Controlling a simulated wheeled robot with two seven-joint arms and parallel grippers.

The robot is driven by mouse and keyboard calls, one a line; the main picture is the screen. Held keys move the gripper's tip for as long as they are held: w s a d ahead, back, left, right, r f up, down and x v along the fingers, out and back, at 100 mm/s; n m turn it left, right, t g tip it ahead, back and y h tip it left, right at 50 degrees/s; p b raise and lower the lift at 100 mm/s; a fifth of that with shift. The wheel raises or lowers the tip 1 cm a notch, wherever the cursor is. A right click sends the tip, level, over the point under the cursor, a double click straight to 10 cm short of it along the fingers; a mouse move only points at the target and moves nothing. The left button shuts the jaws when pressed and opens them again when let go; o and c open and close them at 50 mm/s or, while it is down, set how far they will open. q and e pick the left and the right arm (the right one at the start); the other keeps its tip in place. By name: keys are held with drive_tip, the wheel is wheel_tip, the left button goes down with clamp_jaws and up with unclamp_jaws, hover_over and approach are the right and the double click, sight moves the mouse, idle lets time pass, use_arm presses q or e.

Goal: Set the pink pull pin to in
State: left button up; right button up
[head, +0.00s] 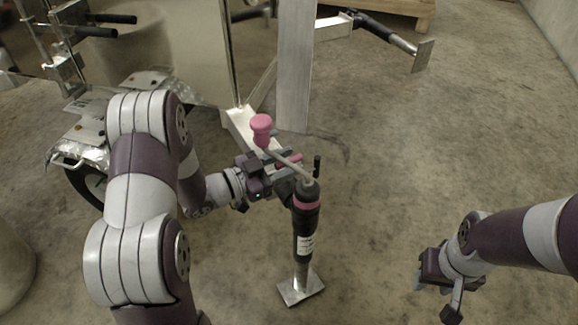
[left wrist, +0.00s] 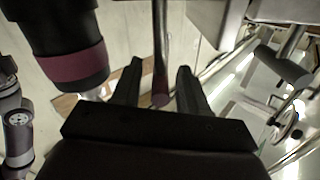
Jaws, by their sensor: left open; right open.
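The pink pull pin (head: 289,160) shows as a small pink piece beside the upper part of the black jack (head: 305,230). My left gripper (head: 287,167) is open around it, just left of the jack. In the left wrist view, a rod with a dark pink end (left wrist: 160,98), apparently the pin, lies between the two open fingers (left wrist: 159,82), with gaps on both sides. The jack's black tube with its pink band (left wrist: 75,73) is at the left there. My right gripper (head: 435,292) is open and empty, low at the right, away from the jack.
A crank with a pink knob (head: 261,130) rises above my left gripper. The jack stands on a square metal foot (head: 301,288). A metal post (head: 295,65) and frame are behind. Another jack (head: 385,33) lies sideways farther back. The floor on the right is clear.

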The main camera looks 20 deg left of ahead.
use_arm(q)
drive_tip(key=shift+w+d, duration=0.3)
clamp_jaws()
drive_tip(key=shift+f+b, duration=0.95)
drive_tip(key=shift+f, duration=0.95)
unclamp_jaws()
drive_tip(key=shift+f, duration=0.1)
drive_tip(key=shift+a, duration=0.1)
